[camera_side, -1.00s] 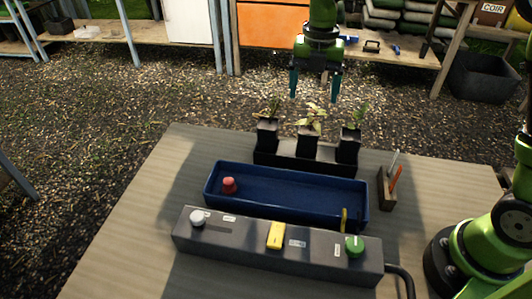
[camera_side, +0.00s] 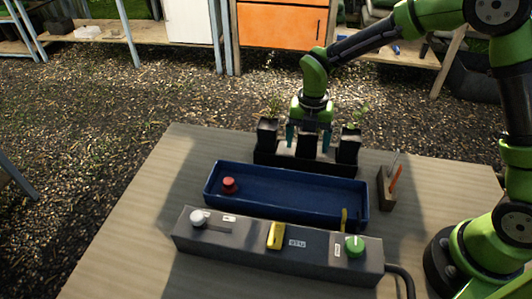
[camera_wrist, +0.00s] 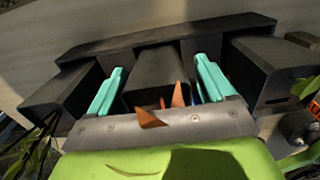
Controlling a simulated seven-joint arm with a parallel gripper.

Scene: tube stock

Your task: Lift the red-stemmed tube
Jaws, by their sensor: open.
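Three black square tubes with plants stand in a dark rack (camera_side: 262,159) at the back of the table. My gripper (camera_side: 308,142) points down over the middle tube (camera_side: 307,149), its two teal fingers open, one on each side of it. In the wrist view my gripper (camera_wrist: 159,68) straddles the middle tube (camera_wrist: 158,78), with brown-orange leaves (camera_wrist: 178,95) between the fingers. Contact cannot be told. The left tube (camera_side: 267,134) and right tube (camera_side: 349,146) stand upright beside it.
In front of the rack lies a blue tray (camera_side: 280,182) with a red knob (camera_side: 229,185) in it. A grey control box (camera_side: 230,245) with white, yellow and green controls stands nearer. A small wooden holder (camera_side: 386,190) is at the right. The table's left side is clear.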

